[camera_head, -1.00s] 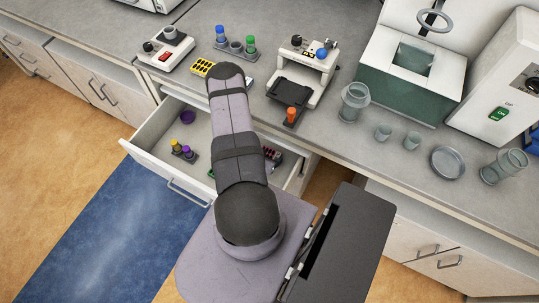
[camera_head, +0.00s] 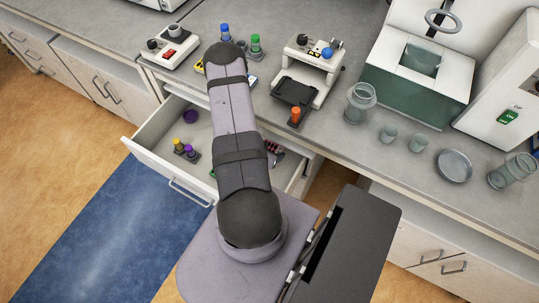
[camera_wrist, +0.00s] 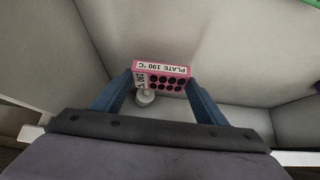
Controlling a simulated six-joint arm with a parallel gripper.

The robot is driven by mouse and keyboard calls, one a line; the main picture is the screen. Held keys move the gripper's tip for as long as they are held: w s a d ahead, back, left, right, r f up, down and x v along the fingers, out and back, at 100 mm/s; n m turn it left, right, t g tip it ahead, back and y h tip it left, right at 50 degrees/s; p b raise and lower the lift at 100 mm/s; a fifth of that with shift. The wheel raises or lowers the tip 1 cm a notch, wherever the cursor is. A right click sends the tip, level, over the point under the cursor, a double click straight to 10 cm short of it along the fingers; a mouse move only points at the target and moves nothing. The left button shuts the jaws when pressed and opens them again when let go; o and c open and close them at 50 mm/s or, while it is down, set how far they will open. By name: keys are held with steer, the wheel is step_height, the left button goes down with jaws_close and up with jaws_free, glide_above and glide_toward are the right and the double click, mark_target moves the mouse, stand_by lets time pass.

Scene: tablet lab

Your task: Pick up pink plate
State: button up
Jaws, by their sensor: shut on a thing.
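The pink plate (camera_wrist: 160,69) is a small block with a white label reading "PLATE 190 °C" and rows of dark round holes. It shows in the wrist view between the blue fingers of my gripper (camera_wrist: 160,79), which is shut on it, one finger at each side. A pale round knob-like part (camera_wrist: 145,97) shows just below the plate. I cannot tell whether the plate touches the surface beneath it. In the head view my arm hides the gripper and most of the area around it.
The open drawer (camera_head: 150,155) has pale walls; a purple bowl (camera_head: 190,116) and small capped vials (camera_head: 184,149) lie in its left part. On the counter stand a white device with a blue knob (camera_head: 308,68), an orange-topped item (camera_head: 295,114) and glassware (camera_head: 360,100).

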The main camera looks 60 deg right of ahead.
step_height(320, 180, up, 2)
steer(key=shift+r, duration=0.25)
steer(key=w+b, duration=0.4)
steer(key=w, duration=1.5)
steer(key=shift+w+b, duration=0.3)
steer(key=shift+b, duration=0.1)
steer(key=shift+f, duration=0.1)
